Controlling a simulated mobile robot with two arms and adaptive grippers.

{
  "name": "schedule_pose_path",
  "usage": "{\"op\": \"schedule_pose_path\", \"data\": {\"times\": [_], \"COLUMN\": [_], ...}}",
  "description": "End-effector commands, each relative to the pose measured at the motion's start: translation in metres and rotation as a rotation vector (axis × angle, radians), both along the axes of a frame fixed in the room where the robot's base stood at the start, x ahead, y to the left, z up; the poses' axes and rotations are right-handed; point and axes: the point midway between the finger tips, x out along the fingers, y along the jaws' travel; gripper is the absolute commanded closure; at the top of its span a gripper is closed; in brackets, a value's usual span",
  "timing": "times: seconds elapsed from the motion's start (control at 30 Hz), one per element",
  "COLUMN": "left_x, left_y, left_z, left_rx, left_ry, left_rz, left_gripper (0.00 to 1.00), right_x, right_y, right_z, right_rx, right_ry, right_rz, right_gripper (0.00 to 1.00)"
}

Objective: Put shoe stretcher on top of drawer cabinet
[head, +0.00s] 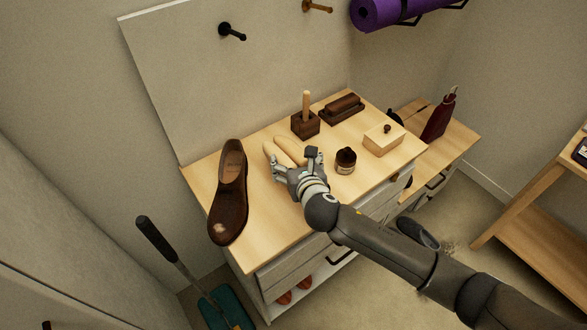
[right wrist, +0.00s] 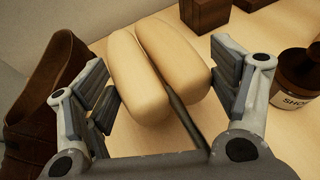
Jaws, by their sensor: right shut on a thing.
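The shoe stretcher (head: 290,148) is a pale wooden pair of rounded halves over the top of the drawer cabinet (head: 232,262). My right gripper (head: 291,172) is shut on the stretcher at the cabinet top. Its two fingers (right wrist: 168,82) stand on either side of the halves. I cannot tell whether the stretcher rests on the wood or is just above it. My left gripper is out of view.
A brown shoe (head: 229,195) stands left of the gripper. A small jar (head: 346,163), a lidded wooden box (head: 384,141), a brush (head: 342,108) and a dark block with a peg (head: 305,124) share the top. A dark red bottle (head: 438,118) is farther right.

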Motion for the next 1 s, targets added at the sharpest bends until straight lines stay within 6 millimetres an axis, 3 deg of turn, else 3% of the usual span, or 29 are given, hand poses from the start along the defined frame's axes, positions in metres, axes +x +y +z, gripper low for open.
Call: {"op": "schedule_pose_path", "data": {"times": [0.23,0.47,0.83,0.87,1.0], "left_x": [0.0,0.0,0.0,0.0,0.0], "left_y": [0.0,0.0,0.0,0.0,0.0], "left_z": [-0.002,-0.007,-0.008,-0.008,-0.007], "left_rx": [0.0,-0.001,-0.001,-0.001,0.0], "left_ry": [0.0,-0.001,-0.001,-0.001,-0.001], "left_rz": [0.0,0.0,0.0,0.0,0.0], "left_gripper": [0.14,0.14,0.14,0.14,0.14], "right_x": [0.011,0.011,0.011,0.011,0.011], "right_y": [0.004,0.004,0.004,0.003,0.003], "right_z": [-0.01,-0.04,-0.043,-0.046,-0.045], "right_rx": [0.0,0.0,0.001,0.0,-0.001], "right_ry": [-0.005,-0.004,-0.005,-0.001,-0.001], "right_rz": [0.0,0.0,0.002,0.001,0.0], "right_gripper": [0.61,0.61,0.61,0.18,0.0]}}
